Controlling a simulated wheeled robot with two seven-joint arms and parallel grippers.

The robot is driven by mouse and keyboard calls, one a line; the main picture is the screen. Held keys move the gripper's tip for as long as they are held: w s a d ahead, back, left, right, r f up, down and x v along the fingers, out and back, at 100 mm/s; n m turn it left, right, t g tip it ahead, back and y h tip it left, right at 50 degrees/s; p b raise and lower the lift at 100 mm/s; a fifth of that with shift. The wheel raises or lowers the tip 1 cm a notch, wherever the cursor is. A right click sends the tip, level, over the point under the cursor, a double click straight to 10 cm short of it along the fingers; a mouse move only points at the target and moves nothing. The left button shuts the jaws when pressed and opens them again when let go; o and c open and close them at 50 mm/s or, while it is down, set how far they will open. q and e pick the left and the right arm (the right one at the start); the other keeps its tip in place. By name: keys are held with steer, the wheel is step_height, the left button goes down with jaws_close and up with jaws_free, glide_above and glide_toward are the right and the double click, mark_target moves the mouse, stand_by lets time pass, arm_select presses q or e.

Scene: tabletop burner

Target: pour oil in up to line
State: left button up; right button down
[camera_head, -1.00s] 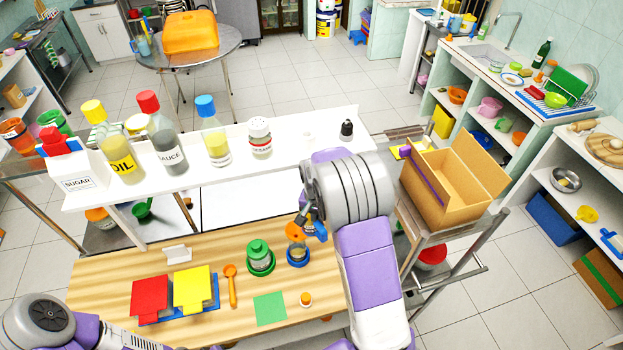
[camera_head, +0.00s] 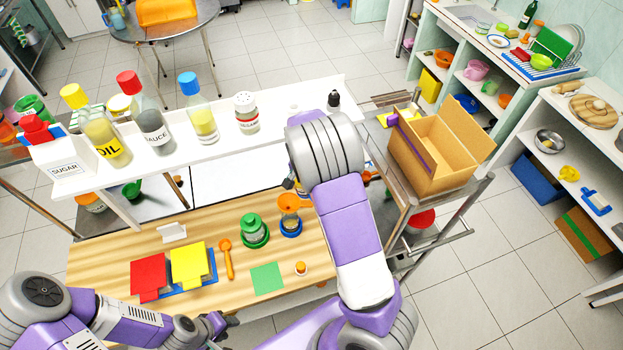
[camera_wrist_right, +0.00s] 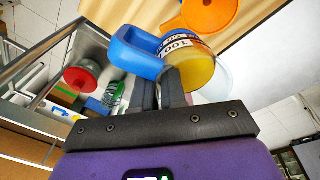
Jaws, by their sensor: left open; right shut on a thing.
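The oil bottle (camera_head: 105,138), with a yellow cap and an OIL label, stands on the white shelf. A clear jar (camera_head: 290,226) with a blue base and an orange funnel (camera_head: 289,203) on top stands on the wooden table; the funnel also shows in the right wrist view (camera_wrist_right: 209,13). My right gripper (camera_wrist_right: 172,72) is shut on the blue handle of a marked clear measuring cup (camera_wrist_right: 196,68), which looks yellow inside. The cup is close to the funnel and appears tilted. My forearm mostly hides it in the head view. My left gripper (camera_head: 218,328) is open and empty at the table's front.
A green-topped jar (camera_head: 253,230) stands left of the funnel jar. An orange spoon (camera_head: 227,259), red and yellow cards (camera_head: 187,265), a green square (camera_head: 266,278) and a small orange-topped item (camera_head: 300,268) lie in front. The sauce bottle (camera_head: 150,128) and other containers line the shelf.

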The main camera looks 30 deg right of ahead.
steer(key=shift+f+h, duration=0.5)
steer(key=shift+f, duration=0.5)
steer(key=shift+r+h+p, duration=0.3)
steer(key=shift+p, duration=0.1)
steer(key=shift+r+g+h+p, duration=0.2)
steer(key=shift+g+h+p, duration=0.25)
steer(key=shift+h, duration=0.25)
steer(key=shift+f+h, duration=0.2)
steer(key=shift+h, duration=0.1)
steer(key=shift+f, duration=0.15)
steer(key=shift+g+h+b, duration=0.25)
steer(key=shift+h+b, duration=0.05)
steer(key=shift+h, duration=0.1)
steer(key=shift+f, duration=0.2)
steer(key=shift+f+h+b, duration=0.15)
steer(key=shift+h+b, duration=0.2)
steer(key=shift+h, duration=0.25)
